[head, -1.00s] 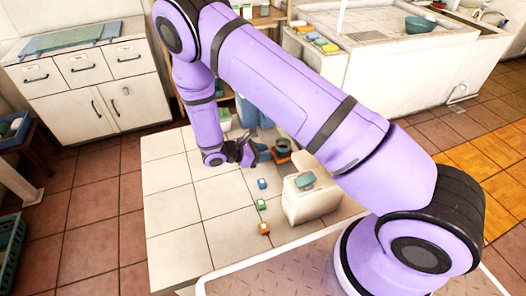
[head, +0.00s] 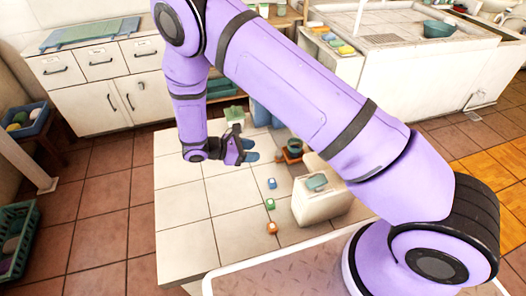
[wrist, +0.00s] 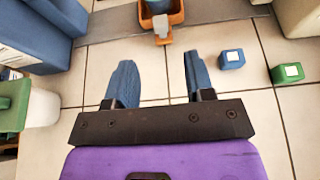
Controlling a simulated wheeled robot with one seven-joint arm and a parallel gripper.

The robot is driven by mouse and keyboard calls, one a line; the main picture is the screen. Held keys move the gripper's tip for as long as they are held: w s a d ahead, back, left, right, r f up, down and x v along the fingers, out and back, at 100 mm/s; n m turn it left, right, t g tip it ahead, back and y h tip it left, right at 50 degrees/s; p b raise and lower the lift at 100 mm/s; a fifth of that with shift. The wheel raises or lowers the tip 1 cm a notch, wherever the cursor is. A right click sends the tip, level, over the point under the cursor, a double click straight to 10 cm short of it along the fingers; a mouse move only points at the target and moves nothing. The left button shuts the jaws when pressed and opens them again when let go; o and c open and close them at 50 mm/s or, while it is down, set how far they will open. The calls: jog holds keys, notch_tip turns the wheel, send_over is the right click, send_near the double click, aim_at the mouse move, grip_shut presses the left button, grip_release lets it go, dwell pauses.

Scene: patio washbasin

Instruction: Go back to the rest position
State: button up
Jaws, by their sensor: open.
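My gripper (head: 250,151) is held over the white tiled top (head: 185,215). In the wrist view its two blue fingers (wrist: 155,82) stand wide apart with only tiles between them, so it is open and empty. My purple arm crosses the head view and hides part of the middle of the scene.
Blue (head: 272,183), green (head: 270,204) and orange (head: 272,228) blocks lie on the tiles. A white box (head: 322,204) and a dark green cup (head: 294,145) on an orange holder (wrist: 178,30) stand nearby. Blue containers are behind. The left tiles are clear.

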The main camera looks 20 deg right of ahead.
jog(key=shift+v, duration=0.85)
jog(key=shift+r, duration=0.1)
jog(key=s+d+r+m+g+y, duration=0.1)
jog(key=s+d+r+m+y, duration=0.2)
jog(key=r, duration=0.7)
jog(key=s+d+r+m+y, duration=0.1)
jog(key=d+r+m+y, duration=0.2)
jog(key=r, duration=0.6)
jog(key=s+d+r+m+g+y, duration=0.15)
jog(key=d+r+m, duration=0.3)
jog(key=r, duration=0.55)
jog(key=s+d+r+m+t+y, duration=0.3)
jog(key=s+r, duration=0.3)
jog(key=s, duration=0.4)
jog(key=s+d+r+m+t+y, duration=0.3)
jog(key=s+r, duration=0.4)
jog(key=s, duration=0.4)
jog(key=shift+d+r+m+t, duration=0.2)
jog(key=shift+d+m+t, duration=0.1)
jog(key=shift+m+t, duration=0.55)
